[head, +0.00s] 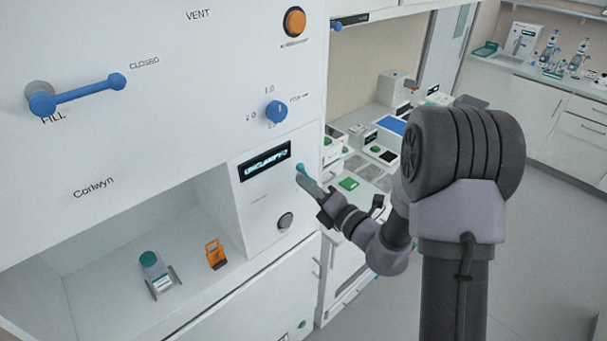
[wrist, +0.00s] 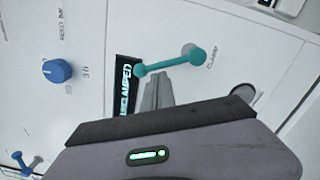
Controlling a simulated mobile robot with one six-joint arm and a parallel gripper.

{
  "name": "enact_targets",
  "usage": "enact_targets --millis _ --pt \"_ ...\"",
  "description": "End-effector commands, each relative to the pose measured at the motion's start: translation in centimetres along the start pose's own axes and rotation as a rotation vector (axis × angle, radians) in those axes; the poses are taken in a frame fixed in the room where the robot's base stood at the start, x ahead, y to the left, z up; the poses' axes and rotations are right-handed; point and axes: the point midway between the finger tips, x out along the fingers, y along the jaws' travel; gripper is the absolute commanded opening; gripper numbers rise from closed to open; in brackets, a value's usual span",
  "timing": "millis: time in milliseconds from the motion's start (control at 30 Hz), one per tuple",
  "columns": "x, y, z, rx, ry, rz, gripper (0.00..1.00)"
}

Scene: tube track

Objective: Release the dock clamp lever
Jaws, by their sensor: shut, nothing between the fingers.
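The teal clamp lever (wrist: 170,64) is on the white dock panel, with one round end by the CLAMP label and the other beside the dark display (wrist: 125,88). In the head view only a teal end of the lever (head: 301,168) shows at the panel's right edge; my gripper hides the rest. The display (head: 265,163) in the head view appears to read UNCLAMPED. My gripper (head: 308,184) is shut and empty. Its fingertips (wrist: 157,80) are just beside the lever's display-side end; I cannot tell whether they touch it.
A blue FILL lever (head: 80,94), a blue knob (head: 276,111) and an orange button (head: 294,21) are on the panel above. A teal-capped bottle (head: 152,265) and an orange item (head: 215,254) stand in the recess at left. Open floor lies at right.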

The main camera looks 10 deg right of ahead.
Motion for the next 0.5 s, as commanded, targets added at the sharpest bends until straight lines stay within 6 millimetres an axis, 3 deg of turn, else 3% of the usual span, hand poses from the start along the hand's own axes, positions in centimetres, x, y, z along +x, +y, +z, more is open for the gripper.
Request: enact_targets --millis 67,500 --pt "0.0 0.8 0.8 0.066 -0.001 -0.005 0.0" --pt "0.1 0.6 2.5 0.366 -0.001 -0.018 0.0"
